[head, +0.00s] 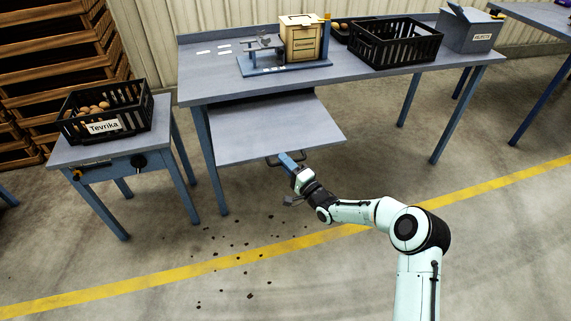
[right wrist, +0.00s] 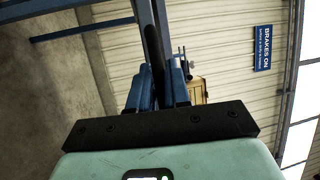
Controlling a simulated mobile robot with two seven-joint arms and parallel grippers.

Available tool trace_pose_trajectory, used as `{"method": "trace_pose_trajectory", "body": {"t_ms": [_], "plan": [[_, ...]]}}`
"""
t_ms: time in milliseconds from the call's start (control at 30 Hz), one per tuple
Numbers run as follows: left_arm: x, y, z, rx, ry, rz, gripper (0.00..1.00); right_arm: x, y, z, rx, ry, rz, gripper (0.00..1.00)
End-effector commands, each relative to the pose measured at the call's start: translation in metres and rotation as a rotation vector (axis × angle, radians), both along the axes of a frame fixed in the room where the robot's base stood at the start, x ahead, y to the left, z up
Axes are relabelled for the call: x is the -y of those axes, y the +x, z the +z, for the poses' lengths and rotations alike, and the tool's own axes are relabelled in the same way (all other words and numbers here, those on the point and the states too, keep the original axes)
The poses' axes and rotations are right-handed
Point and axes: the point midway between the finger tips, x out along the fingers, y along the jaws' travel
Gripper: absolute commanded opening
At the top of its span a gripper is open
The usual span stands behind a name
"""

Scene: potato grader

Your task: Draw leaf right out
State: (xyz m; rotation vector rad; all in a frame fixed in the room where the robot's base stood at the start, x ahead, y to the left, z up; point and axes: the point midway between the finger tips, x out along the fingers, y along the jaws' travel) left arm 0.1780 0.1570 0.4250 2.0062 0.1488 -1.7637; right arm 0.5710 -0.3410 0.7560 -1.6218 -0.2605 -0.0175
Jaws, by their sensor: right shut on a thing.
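The leaf (head: 262,130) is a flat grey-blue board that juts out from under the front of the workbench (head: 208,80). Its upper face is bare. A dark loop handle (head: 271,159) sits at its front edge. My right gripper (head: 287,160) is at this front edge, shut on the handle. In the right wrist view the two blue fingers of my right gripper (right wrist: 157,82) stand on either side of a dark bar. The fingers partly hide the handle. My left gripper is not in view.
A wooden box device (head: 302,40) and an empty black crate (head: 395,44) stand on the workbench. A side table (head: 88,153) at left holds a black crate labelled Tevrika (head: 105,126) with potatoes. Dark bits litter the floor below. The floor before the leaf is otherwise open.

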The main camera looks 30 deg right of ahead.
Motion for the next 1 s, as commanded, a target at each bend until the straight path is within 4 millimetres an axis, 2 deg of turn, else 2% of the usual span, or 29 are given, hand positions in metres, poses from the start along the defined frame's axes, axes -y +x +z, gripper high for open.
{"method": "trace_pose_trajectory", "body": {"t_ms": [200,233,300,667,767,1000], "plan": [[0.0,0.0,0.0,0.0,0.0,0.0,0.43,-0.002,-0.002,-0.004,-0.006,-0.001,0.007,0.0],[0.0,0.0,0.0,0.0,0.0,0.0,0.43,-0.002,-0.002,-0.004,-0.006,-0.001,0.007,0.2],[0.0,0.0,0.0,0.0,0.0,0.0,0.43,-0.002,-0.002,-0.004,-0.007,-0.001,0.007,0.38],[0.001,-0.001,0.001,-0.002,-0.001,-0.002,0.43,0.0,-0.005,-0.003,-0.005,0.0,0.004,0.38],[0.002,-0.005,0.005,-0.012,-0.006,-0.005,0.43,0.002,-0.017,-0.004,-0.006,-0.001,0.003,0.38],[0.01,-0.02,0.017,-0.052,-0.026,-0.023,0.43,0.011,-0.068,-0.012,-0.008,-0.001,0.002,0.38]]}}
